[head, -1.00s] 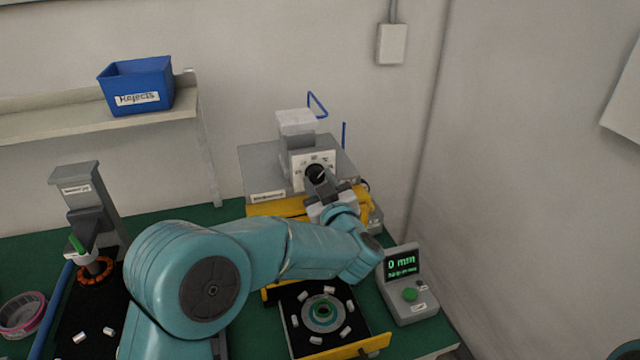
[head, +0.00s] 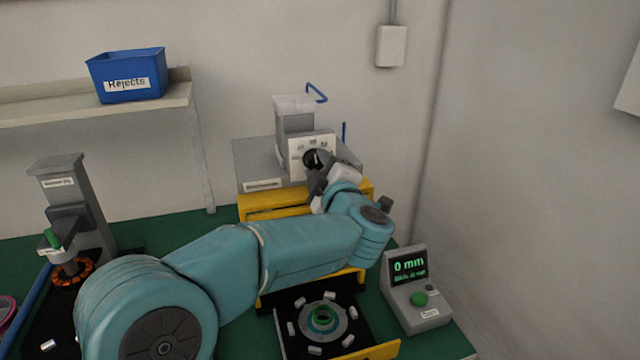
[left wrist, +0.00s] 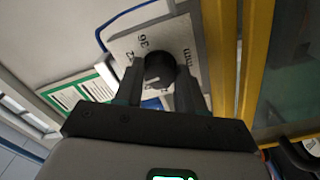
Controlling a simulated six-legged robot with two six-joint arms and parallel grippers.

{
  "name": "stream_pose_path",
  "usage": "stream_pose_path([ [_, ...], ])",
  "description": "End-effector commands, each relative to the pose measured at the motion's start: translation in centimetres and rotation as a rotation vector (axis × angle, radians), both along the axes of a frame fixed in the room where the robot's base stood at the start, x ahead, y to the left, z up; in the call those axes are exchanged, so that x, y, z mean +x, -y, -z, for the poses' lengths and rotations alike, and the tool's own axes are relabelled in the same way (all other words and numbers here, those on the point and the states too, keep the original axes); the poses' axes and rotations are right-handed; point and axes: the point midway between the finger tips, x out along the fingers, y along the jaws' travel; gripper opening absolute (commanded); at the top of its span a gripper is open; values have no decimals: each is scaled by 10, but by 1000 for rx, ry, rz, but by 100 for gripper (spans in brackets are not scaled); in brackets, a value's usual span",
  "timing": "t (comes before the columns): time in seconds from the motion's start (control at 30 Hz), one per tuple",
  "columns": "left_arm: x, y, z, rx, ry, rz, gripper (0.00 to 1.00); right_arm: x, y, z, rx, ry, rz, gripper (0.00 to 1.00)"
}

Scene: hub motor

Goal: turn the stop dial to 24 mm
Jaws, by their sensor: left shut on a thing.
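The stop dial is a round black knob (head: 315,158) on a white plate (head: 297,172) with printed marks, on the front of the grey machine. In the left wrist view the knob (left wrist: 160,70) sits between my two dark fingers, and a "36" and "mm" show on the plate (left wrist: 122,48). My left gripper (head: 318,172) is shut on the knob; its fingers (left wrist: 160,85) hold it from both sides. The knob's exact setting cannot be read. The display box (head: 409,266) at the right shows "0 mm" in green. My right gripper is not in view.
A yellow frame (head: 270,202) stands under the dial. A grey press (head: 70,200) stands at the left. The green bench near the display is clear.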

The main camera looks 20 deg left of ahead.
Motion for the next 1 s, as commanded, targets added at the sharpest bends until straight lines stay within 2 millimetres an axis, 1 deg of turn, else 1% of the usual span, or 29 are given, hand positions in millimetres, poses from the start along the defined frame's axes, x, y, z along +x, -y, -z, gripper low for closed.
stream_pose_path([
  [0.03,0,1,6,-37,24,2,9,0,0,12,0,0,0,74],
  [0.2,0,1,5,-167,112,2,9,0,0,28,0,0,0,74],
  [0.4,0,1,3,-303,204,2,9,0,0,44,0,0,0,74],
  [0.7,0,2,1,-441,296,2,9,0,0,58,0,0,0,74],
  [1.0,0,1,-1,-496,332,2,9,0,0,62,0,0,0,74],
])
